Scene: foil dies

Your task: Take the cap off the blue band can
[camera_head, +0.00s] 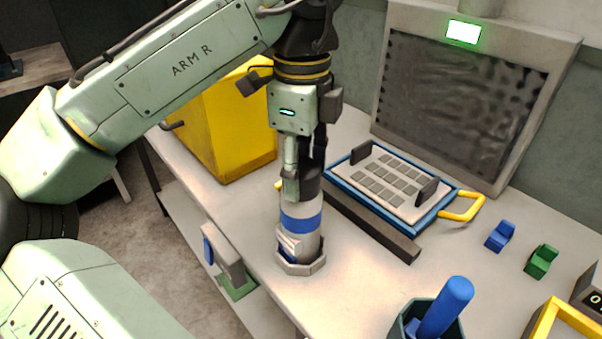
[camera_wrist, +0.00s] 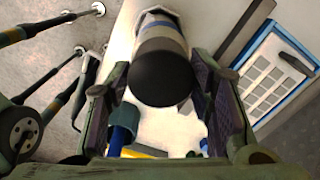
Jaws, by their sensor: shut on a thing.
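The blue band can (camera_head: 302,218) is a pale cylinder with a blue band around it, standing upright in a grey hexagonal holder (camera_head: 300,267) on the bench. Its dark cap (camera_head: 311,178) is on top, partly hidden by my gripper in the head view. My gripper (camera_head: 302,186) points down over the can with its fingers on either side of the cap, shut on it. In the wrist view the round black cap (camera_wrist: 162,78) lies between the two finger pads, with the can's grey body (camera_wrist: 158,38) directly beyond it.
A blue-edged tray with grey squares (camera_head: 395,185) and a dark bar (camera_head: 375,227) lie right of the can. A yellow box (camera_head: 225,125) stands behind left. A dark cup with a blue cylinder (camera_head: 445,308) is at front right, near small blue (camera_head: 500,236) and green (camera_head: 542,261) blocks.

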